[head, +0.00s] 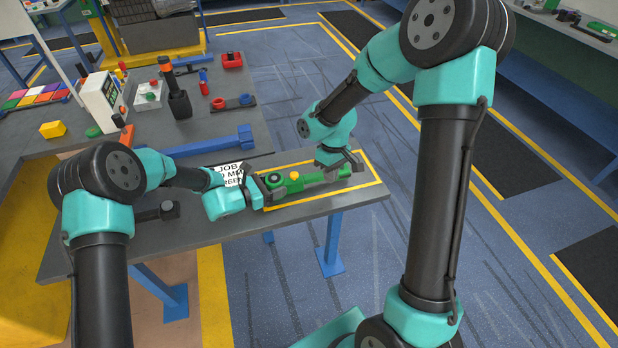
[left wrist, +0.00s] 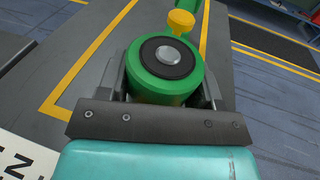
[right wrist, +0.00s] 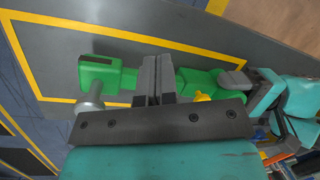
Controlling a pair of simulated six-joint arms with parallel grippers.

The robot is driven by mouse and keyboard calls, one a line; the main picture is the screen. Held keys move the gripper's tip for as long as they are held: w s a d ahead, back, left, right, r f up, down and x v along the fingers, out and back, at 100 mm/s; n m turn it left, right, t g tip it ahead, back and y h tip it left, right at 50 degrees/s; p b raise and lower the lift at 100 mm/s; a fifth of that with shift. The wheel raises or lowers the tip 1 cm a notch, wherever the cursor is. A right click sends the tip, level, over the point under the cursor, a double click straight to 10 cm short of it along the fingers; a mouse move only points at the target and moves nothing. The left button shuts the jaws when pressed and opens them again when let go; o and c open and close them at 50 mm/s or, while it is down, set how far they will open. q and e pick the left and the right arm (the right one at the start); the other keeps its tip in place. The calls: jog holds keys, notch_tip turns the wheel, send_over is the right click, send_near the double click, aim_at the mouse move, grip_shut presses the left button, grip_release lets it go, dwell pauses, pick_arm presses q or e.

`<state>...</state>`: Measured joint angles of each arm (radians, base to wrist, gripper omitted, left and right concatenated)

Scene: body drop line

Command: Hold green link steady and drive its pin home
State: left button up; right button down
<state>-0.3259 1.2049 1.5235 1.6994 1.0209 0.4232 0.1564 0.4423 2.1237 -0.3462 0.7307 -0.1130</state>
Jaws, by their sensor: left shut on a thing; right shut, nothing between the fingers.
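The green link (head: 318,179) lies inside the yellow outline at the table's right end. My left gripper (head: 266,187) is shut on its left, round end, which shows a black ring and silver centre in the left wrist view (left wrist: 165,60). A yellow knob (right wrist: 202,97) stands on the link near that end. A grey pin (right wrist: 93,97) with a wide head sits at the link's other end; some shaft shows between head and link. My right gripper (right wrist: 157,62) is shut and empty, its fingertips over the link beside the pin. I cannot tell whether they touch it.
A white printed card (head: 229,174) lies left of the yellow outline (head: 376,180). A blue bar (head: 215,144) and several tools stand further back on the table. The table's front edge is close to the link. Free table shows inside the outline behind the link.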

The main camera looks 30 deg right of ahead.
jog(key=w+d+r+t+h, duration=0.1)
jog(key=w+d+r, duration=0.3)
jog(key=d+r, duration=0.3)
notch_tip(320, 180, up, 4)
jog(key=shift+d+r+t+h, duration=0.1)
jog(key=shift+d+t+h, duration=0.1)
jog(key=shift+t+h, duration=0.15)
jog(key=shift+f, duration=3.25)
jog(key=shift+f, duration=3.05)
jog(key=shift+r, duration=4.6)
